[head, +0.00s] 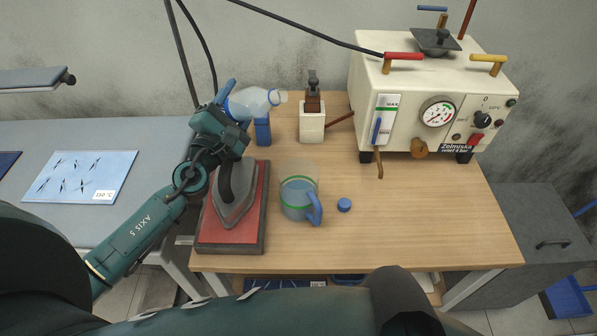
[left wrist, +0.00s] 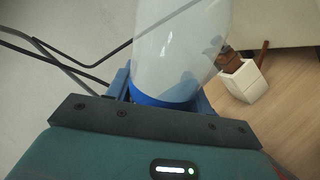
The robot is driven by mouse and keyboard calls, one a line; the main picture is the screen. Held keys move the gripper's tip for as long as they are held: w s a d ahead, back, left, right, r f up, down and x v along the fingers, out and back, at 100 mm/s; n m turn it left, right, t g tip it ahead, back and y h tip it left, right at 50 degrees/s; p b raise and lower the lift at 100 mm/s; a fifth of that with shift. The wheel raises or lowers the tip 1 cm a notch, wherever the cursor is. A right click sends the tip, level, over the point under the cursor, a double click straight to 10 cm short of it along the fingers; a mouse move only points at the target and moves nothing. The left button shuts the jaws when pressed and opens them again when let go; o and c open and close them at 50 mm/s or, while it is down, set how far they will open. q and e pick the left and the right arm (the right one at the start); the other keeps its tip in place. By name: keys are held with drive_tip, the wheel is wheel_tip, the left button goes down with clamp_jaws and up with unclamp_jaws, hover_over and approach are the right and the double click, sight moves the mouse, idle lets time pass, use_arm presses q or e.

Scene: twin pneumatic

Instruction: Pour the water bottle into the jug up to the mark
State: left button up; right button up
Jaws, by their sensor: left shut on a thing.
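My left gripper (head: 228,105) is shut on the water bottle (head: 252,102), above the back left of the wooden table. The bottle is clear with a blue part near the fingers and is tilted nearly level, its neck pointing right. In the left wrist view the bottle (left wrist: 178,50) stands large between the blue fingers. The jug (head: 299,193) stands on the table in front and to the right of the bottle, apart from it. It is clear with a green band, a blue handle and bluish water inside. A blue cap (head: 344,205) lies right of the jug. My right gripper is not in view.
An iron (head: 236,195) rests on a red pad (head: 230,232) left of the jug, under my left arm. A white pot with a brown top (head: 312,126) and a blue block (head: 262,131) stand behind. A cream steam machine (head: 433,100) stands back right. The table's front right is clear.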

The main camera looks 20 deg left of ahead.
use_arm(q)
drive_tip(key=shift+w+a+r+m+h+b, duration=0.15)
drive_tip(key=shift+m+b, duration=0.1)
drive_tip(key=shift+m, duration=0.3)
drive_tip(key=shift+s+a+r+m+h+b, duration=0.1)
drive_tip(key=shift+m+h+b, duration=0.1)
drive_tip(key=shift+m, duration=0.3)
drive_tip(key=shift+w+a+r+m+h+b, duration=0.15)
drive_tip(key=shift+m+b, duration=0.1)
drive_tip(key=shift+m, duration=0.3)
idle(2.0)
drive_tip(key=shift+s+d+r+m+h, duration=0.15)
drive_tip(key=shift+d+m+h, duration=0.1)
drive_tip(key=shift+m, duration=0.3)
drive_tip(key=shift+s+d+r+m+h, duration=0.1)
drive_tip(key=shift+d+m+h, duration=0.1)
drive_tip(key=shift+m, duration=0.35)
idle(1.3)
drive_tip(key=shift+f+m+h+b, duration=0.35)
drive_tip(key=shift+f+m, duration=0.05)
drive_tip(key=shift+m, duration=0.5)
idle(1.1)
